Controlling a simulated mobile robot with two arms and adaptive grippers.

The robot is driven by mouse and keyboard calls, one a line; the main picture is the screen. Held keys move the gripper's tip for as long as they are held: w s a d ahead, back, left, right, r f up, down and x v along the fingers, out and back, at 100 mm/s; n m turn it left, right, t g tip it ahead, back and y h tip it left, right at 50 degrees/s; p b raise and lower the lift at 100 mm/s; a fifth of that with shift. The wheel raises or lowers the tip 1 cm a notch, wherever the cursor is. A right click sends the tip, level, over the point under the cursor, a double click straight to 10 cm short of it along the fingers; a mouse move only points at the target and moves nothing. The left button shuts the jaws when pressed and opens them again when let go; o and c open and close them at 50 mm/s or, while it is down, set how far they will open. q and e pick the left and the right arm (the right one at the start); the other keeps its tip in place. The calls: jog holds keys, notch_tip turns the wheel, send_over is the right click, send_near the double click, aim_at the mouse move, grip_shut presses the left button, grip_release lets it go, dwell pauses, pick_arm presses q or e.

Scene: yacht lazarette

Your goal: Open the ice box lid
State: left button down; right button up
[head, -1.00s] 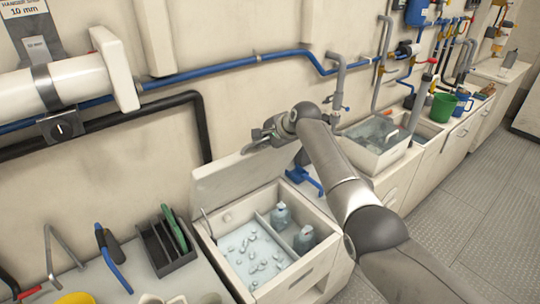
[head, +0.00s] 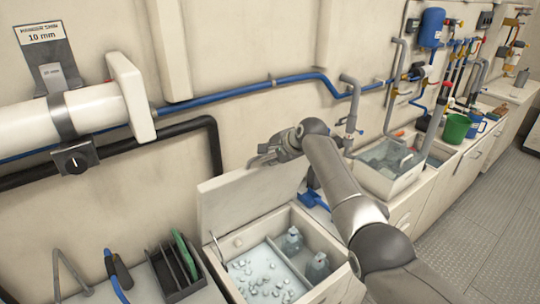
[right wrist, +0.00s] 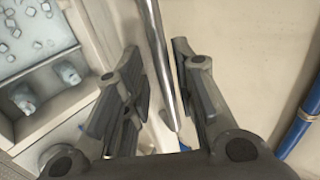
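The ice box (head: 330,240) stands in the counter against the wall. Its lid (head: 250,195) is raised, standing steeply on the wall side, so the inside shows. Ice cubes (head: 262,275) lie in the left compartment and two bottles (head: 292,241) stand in the right one. My right gripper (head: 268,156) is at the top edge of the lid, near its right part. In the right wrist view its fingers (right wrist: 160,95) are apart, with a thin metal bar (right wrist: 155,45) running between them; no firm grip shows. My left gripper is not in view.
A dark rack (head: 172,270) stands left of the ice box. A blue pipe (head: 250,88) and a black pipe (head: 120,148) run along the wall behind. A sink (head: 385,165) lies to the right, with a green bucket (head: 456,128) beyond it. The floor at right is clear.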

jog(key=v, duration=1.2)
dwell(0.5)
jog(key=shift+c, duration=0.3)
